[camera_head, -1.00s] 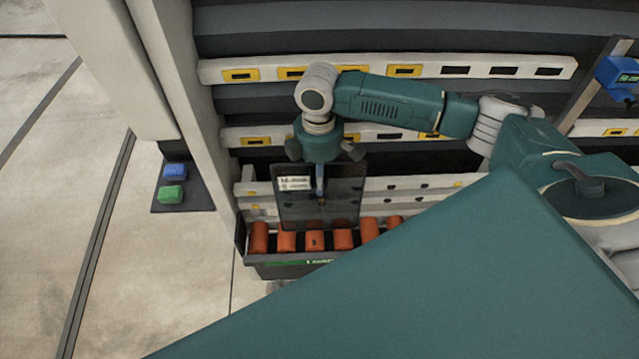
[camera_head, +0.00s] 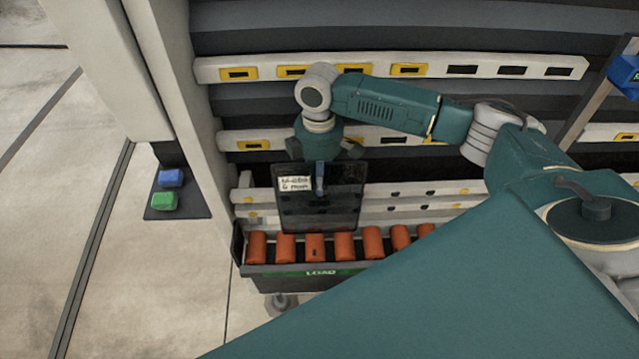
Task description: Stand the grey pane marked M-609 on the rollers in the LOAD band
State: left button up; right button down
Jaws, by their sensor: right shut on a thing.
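The grey pane (camera_head: 340,212) is dark, see-through and upright, with a white label (camera_head: 293,184) at its upper left. The label's print is too small to read surely. My right gripper (camera_head: 319,182) is shut on the pane's upper part, reaching down from above. The orange rollers (camera_head: 345,246) lie in a row in a dark tray below, with a green LOAD band (camera_head: 322,271) on its front. The pane's lower edge is at the back of the rollers; I cannot tell whether it touches them. My left gripper is not in view.
White rails (camera_head: 400,65) with yellow inserts run across the machine behind the pane. Blue and green buttons (camera_head: 165,200) sit on a dark plate left of a pale post (camera_head: 185,120). A blue device (camera_head: 628,75) is at the right edge. My own teal body covers the lower right.

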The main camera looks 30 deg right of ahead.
jog(key=shift+w+d+f+b, duration=0.15)
jog(key=shift+w+f+b, duration=0.2)
jog(key=shift+f, duration=0.25)
jog(key=shift+w+d+f+b, duration=0.15)
jog(key=shift+w+f+b, duration=0.05)
jog(key=shift+w+f, duration=0.3)
jog(key=shift+f, duration=0.45)
jog(key=c, duration=1.8)
grip_release()
jog(key=shift+s, duration=0.1)
jog(key=shift+o, duration=0.2)
jog(key=shift+s+f, duration=0.15)
notch_tip(320, 180, up, 12)
jog(key=w, duration=0.1)
jog(key=shift+w+d, duration=0.2)
jog(key=shift+d, duration=0.05)
